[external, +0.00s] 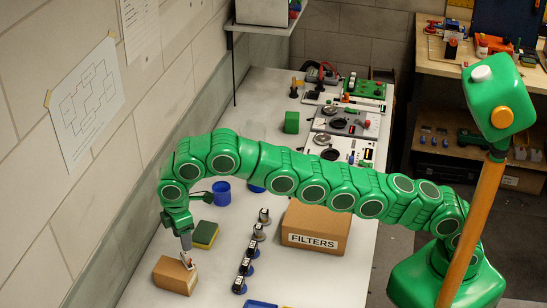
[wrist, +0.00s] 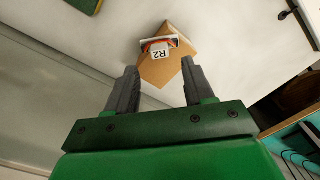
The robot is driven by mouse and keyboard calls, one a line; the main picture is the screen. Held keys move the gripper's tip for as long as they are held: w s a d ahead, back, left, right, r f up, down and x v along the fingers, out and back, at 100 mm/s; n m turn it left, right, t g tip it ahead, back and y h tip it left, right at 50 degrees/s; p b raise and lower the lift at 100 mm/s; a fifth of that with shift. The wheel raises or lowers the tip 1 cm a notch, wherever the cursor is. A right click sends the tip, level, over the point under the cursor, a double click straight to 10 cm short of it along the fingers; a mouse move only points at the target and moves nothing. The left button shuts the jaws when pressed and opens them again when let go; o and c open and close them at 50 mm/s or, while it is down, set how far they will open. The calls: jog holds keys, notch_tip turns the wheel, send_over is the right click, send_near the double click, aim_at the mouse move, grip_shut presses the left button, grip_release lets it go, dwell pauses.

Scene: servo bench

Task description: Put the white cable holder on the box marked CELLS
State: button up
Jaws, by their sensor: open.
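A small white piece with an orange-red part and an R2 label (wrist: 159,50) sits on a brown cardboard box (wrist: 176,70) in the wrist view; I cannot tell for sure that it is the cable holder. In the external view the same box (external: 172,276) is at the front left of the bench, with the white piece (external: 187,261) on its top. My gripper (external: 187,250) points down just over it. In the wrist view my gripper (wrist: 158,68) is open, its fingers apart on either side of the piece. No CELLS marking is readable.
A larger box marked FILTERS (external: 315,232) stands mid-bench. A row of black and grey labelled pieces (external: 246,265) lies between the boxes. A green and yellow sponge (external: 204,235) and a blue cup (external: 221,193) stand behind the small box, near the wall.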

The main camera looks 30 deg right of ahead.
jog(key=shift+r, duration=0.1)
jog(key=w+d+r+m, duration=0.2)
jog(key=w+d+r, duration=0.2)
jog(key=d, duration=0.6)
jog(key=w+d+r+m, duration=0.2)
jog(key=w+d+r, duration=0.15)
jog(key=d, duration=0.65)
jog(key=w+d+r+m, duration=0.3)
jog(key=w+d, duration=0.2)
jog(key=d, duration=0.5)
jog(key=s+d+r+m, duration=0.2)
jog(key=d, duration=1.1)
jog(key=s+d+f+m+g, duration=0.1)
jog(key=s+d+m, duration=0.1)
jog(key=s+d, duration=0.6)
jog(key=s+d+m, duration=0.3)
jog(key=s+d, duration=0.2)
jog(key=d, duration=0.6)
jog(key=s+d+f+m, duration=0.2)
jog(key=s+d, duration=0.3)
jog(key=s, duration=0.4)
jog(key=s+d+f+m, duration=0.2)
jog(key=s+d+f, duration=0.3)
jog(key=s, duration=0.5)
jog(key=shift+s+g, duration=0.15)
jog(key=shift+g, duration=0.25)
jog(key=shift+d+f, duration=0.1)
